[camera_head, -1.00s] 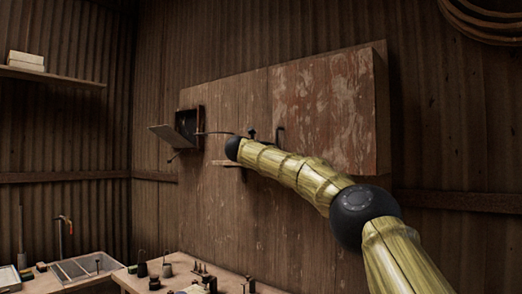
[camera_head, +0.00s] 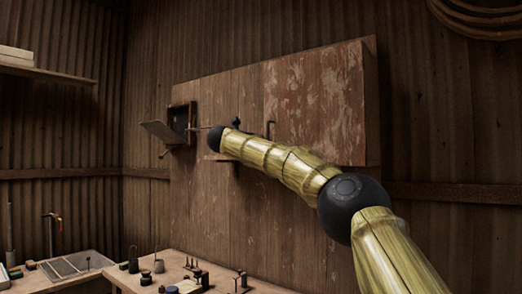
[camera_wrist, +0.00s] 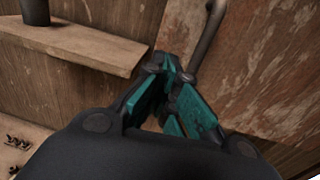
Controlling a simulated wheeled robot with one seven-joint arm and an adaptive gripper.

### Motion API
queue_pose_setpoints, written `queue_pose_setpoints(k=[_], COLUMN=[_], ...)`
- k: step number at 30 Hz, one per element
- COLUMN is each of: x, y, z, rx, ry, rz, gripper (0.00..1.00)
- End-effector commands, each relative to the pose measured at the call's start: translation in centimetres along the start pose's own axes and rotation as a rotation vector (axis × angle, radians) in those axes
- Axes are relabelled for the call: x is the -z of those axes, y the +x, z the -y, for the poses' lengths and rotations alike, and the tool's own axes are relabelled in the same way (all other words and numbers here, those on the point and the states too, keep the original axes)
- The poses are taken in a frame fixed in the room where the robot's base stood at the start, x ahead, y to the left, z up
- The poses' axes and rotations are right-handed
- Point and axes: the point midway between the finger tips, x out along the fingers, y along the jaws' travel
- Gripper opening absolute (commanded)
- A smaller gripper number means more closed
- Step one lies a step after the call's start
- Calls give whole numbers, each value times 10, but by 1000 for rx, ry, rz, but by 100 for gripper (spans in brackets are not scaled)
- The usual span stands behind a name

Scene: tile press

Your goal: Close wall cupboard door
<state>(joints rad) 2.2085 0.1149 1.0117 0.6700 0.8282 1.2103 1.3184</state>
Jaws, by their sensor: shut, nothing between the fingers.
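The wall cupboard door (camera_head: 315,105) is a weathered, red-brown panel on the raised box at the right of the wooden wall board. A dark upright handle (camera_head: 271,130) is near its left edge. The door's worn surface (camera_wrist: 262,65) and the grey handle bar (camera_wrist: 207,38) show close up in the wrist view. My gripper (camera_wrist: 174,72) has teal fingers, shut and empty, with their tips close to the handle's lower end. I cannot tell whether they touch. In the head view my arm's end hides most of the gripper. Whether the door stands ajar is unclear.
A small wooden shelf (camera_wrist: 75,42) holding a dark cylinder is left of my fingers. A small dark wall box (camera_head: 181,119) with an open flap (camera_head: 162,132) is further left. A workbench (camera_head: 170,267) with several small tools stands below.

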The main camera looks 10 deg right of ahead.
Motion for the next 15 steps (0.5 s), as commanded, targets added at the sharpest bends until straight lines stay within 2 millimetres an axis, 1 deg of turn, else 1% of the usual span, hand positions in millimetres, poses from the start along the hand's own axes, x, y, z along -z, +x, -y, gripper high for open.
queue_pose_setpoints(k=[1, 9, 12, 15], x=[4, 3, 4, 2], y=[-11, -66, -81, -92], z=[-2, -16, -18, -18], rx=[-4, -13, -13, -12], ry=[-1, -1, -2, -2], rz=[1, 1, 0, -1], gripper=[0, 0, 0, 0])
